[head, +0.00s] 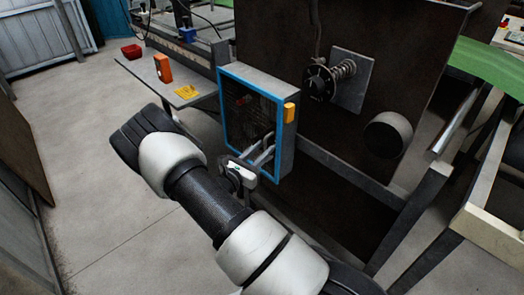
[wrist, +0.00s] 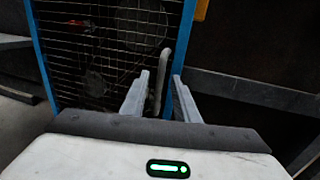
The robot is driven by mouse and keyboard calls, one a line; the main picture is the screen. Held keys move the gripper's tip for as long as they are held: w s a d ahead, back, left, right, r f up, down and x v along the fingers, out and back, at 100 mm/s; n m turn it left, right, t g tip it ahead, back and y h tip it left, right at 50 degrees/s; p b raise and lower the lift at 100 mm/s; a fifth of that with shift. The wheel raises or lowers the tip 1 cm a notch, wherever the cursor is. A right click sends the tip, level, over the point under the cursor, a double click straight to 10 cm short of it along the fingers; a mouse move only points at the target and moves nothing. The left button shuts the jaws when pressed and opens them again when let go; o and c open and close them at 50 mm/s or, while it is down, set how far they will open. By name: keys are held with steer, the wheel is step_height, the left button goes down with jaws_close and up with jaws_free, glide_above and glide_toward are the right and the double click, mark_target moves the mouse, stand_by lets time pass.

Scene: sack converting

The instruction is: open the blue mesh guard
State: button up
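The blue mesh guard (head: 245,112) is a blue-framed wire mesh door on the front of a grey box, and it looks closed. Its mesh (wrist: 95,45) fills the upper left of the wrist view, with dark round parts behind it. A grey bar handle (wrist: 161,75) stands near the frame's right side. My gripper (head: 264,150) is at the guard's lower right. In the wrist view its two fingers (wrist: 160,95) are apart, one on each side of the handle. I cannot tell whether either finger touches it.
A yellow-orange block (head: 289,113) sits on the box's right side. A small shelf (head: 195,94) to the left holds an orange box (head: 163,68) and a yellow card (head: 187,92). A dark machine panel (head: 400,60) stands to the right. Floor (head: 90,150) at left is clear.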

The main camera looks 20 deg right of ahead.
jaws_close()
